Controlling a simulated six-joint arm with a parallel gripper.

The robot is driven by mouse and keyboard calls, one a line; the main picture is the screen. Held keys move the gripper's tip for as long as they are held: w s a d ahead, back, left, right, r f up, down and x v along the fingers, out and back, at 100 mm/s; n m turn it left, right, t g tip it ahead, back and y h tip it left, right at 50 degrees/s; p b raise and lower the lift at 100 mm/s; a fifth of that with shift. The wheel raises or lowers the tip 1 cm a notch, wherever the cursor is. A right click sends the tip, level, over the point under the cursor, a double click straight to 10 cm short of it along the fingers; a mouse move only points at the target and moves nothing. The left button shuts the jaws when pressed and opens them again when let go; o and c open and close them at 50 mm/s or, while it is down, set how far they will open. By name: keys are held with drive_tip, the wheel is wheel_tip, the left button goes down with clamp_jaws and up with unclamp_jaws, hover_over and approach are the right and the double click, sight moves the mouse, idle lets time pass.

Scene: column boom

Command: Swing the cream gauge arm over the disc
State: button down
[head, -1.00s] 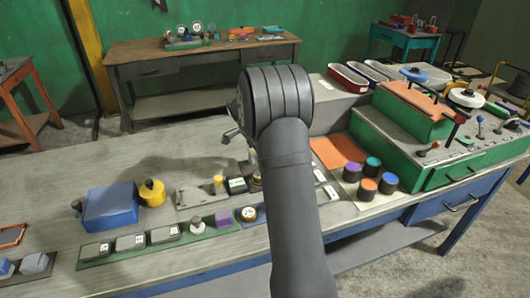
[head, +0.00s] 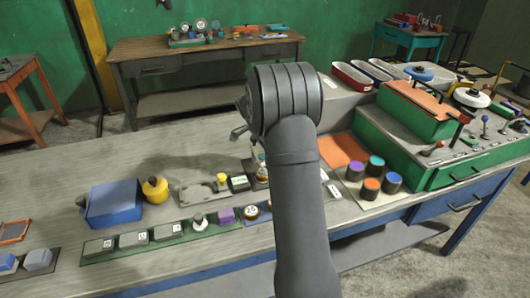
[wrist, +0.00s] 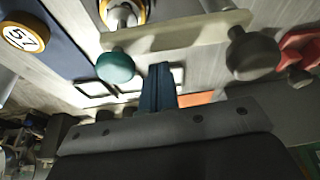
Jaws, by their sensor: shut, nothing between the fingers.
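In the wrist view the cream gauge arm (wrist: 180,34) is a pale bar running across the upper part. A teal knob (wrist: 115,67) is at its left end and a dark grey knob (wrist: 252,52) towards its right end. My gripper (wrist: 160,68) is shut and empty, its dark blue fingers just below the bar, between the knobs; whether they touch it is unclear. A yellow-rimmed disc (wrist: 128,12) shows beyond the bar, partly cut off. Another disc marked 57 (wrist: 16,37) lies on a navy plate at upper left. In the head view my arm hides the gripper.
In the head view, a blue box (head: 113,205), a yellow pot (head: 155,189) and a green strip of grey blocks (head: 133,240) stand to the left. Several dark pots with coloured tops (head: 371,188) and a green console (head: 440,160) stand to the right.

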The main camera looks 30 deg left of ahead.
wheel_tip(320, 180, up, 10)
drive_tip(key=shift+s+a+f, duration=0.25)
drive_tip(key=shift+s+a, duration=0.2)
drive_tip(key=shift+f, duration=0.1)
drive_tip(key=f, duration=0.9)
drive_tip(key=shift+w+d+f, duration=0.15)
drive_tip(key=shift+w+d, duration=0.1)
drive_tip(key=shift+s+a, duration=0.55)
drive_tip(key=shift+w, duration=0.1)
drive_tip(key=shift+d, duration=0.1)
